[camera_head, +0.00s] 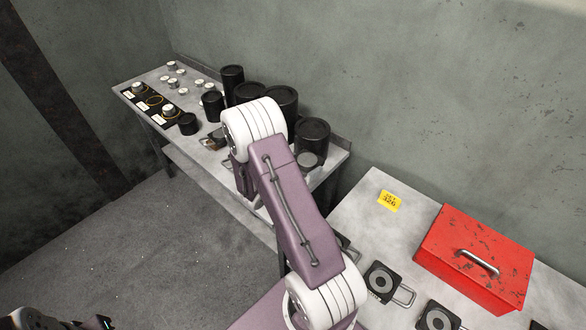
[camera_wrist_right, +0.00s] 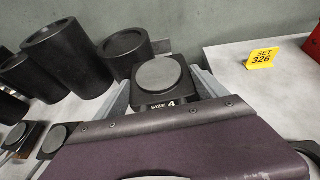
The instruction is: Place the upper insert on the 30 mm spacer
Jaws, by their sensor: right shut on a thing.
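My right gripper (camera_wrist_right: 163,92) is shut on a black block with a round grey face, the upper insert (camera_wrist_right: 158,75); its front label shows a 4. Grey fingers flank the block in the right wrist view. In the head view my purple and white arm hides most of the gripper, and a grey disc, apparently the insert's face (camera_head: 309,160), shows beside the arm in front of a black cylinder. A dark part at the bottom left edge seems to be my left gripper (camera_head: 104,322); its jaws are unclear. I cannot tell which piece is the 30 mm spacer.
The back table (camera_head: 215,178) holds several black cylinders (camera_head: 232,80), small metal discs (camera_head: 173,65) and a black labelled mat (camera_head: 131,96). The near table holds a red toolbox (camera_head: 475,255), a yellow "SET 326" sign (camera_head: 389,201) and black handled blocks (camera_head: 383,281). A floor gap lies left.

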